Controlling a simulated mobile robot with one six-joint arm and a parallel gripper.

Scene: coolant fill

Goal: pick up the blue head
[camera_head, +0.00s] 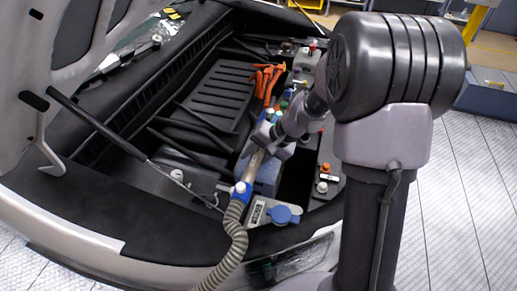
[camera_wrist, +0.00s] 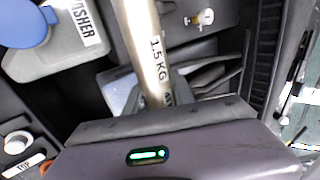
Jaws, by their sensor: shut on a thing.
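The blue head shows as a pale metal tube with a blue collar (camera_head: 241,187) at its lower end, where a ribbed grey hose joins it. My gripper (camera_head: 265,137) is shut around the upper part of the tube, over the engine bay. In the wrist view the tube (camera_wrist: 147,45), marked "1.5 KG", runs up from my gripper (camera_wrist: 160,112). The gripping contact is hidden by the gripper body there. Whether the head's upper end touches anything below cannot be told.
A washer reservoir with a blue cap (camera_head: 282,215) lies right of the hose (camera_head: 235,240). Orange cables (camera_head: 267,80) are farther back. The open hood (camera_head: 60,40) and its prop rod (camera_head: 95,122) are at left. Clear floor (camera_head: 450,190) lies at right.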

